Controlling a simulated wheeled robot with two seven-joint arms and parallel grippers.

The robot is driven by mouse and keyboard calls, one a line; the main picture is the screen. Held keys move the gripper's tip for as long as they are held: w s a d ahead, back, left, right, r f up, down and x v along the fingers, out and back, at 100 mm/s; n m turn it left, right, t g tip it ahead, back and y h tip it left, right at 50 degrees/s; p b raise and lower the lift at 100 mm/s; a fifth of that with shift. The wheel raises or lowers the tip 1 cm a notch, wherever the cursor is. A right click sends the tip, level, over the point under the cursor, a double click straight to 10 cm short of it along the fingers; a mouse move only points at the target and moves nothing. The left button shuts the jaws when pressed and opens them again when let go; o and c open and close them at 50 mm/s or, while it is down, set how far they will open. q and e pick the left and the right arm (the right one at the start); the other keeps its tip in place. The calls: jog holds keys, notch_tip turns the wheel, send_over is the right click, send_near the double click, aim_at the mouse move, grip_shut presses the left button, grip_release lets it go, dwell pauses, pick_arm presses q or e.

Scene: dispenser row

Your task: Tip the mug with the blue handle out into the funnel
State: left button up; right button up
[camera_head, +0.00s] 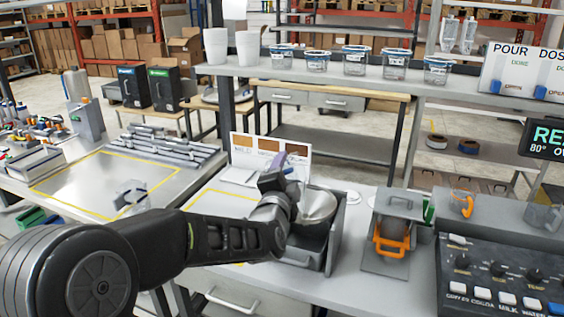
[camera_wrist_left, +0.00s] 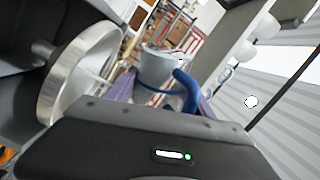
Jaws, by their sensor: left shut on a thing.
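My left gripper (camera_head: 283,168) is beside and just above the steel funnel (camera_head: 318,207), at the funnel's left rim. In the left wrist view, its purple fingers (camera_wrist_left: 163,100) are shut on a grey mug (camera_wrist_left: 158,68) with a blue handle (camera_wrist_left: 187,92). The mug is off the table; its contents do not show, and I cannot tell how far it tilts. In the head view the gripper mostly hides it. The funnel's wide pale rim (camera_wrist_left: 77,75) shows at the left of the wrist view. My right gripper is not in view.
The funnel sits in a dark grey holder (camera_head: 335,240). To its right are a grey stand with an orange part (camera_head: 392,240), an orange-handled cup (camera_head: 462,204) and a button panel (camera_head: 500,270). A shelf (camera_head: 340,82) with lidded cups runs behind. A yellow-outlined area (camera_head: 100,185) is mostly clear.

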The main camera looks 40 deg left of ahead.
pick_arm(q)
jog(key=m, duration=0.1)
jog(key=d+m+p, duration=0.1)
jog(key=m, duration=0.1)
jog(key=shift+w+d+r, duration=0.1)
jog(key=shift+w+r, duration=0.1)
jog(key=shift+w, duration=0.15)
jog(key=m, duration=0.1)
jog(key=m+p, duration=0.1)
jog(key=shift+w+d+r+m, duration=0.15)
jog(key=shift+d+m, duration=0.15)
jog(key=shift+w+d+m+p, duration=0.2)
jog(key=shift+m+p, duration=0.3)
jog(key=shift+m, duration=0.5)
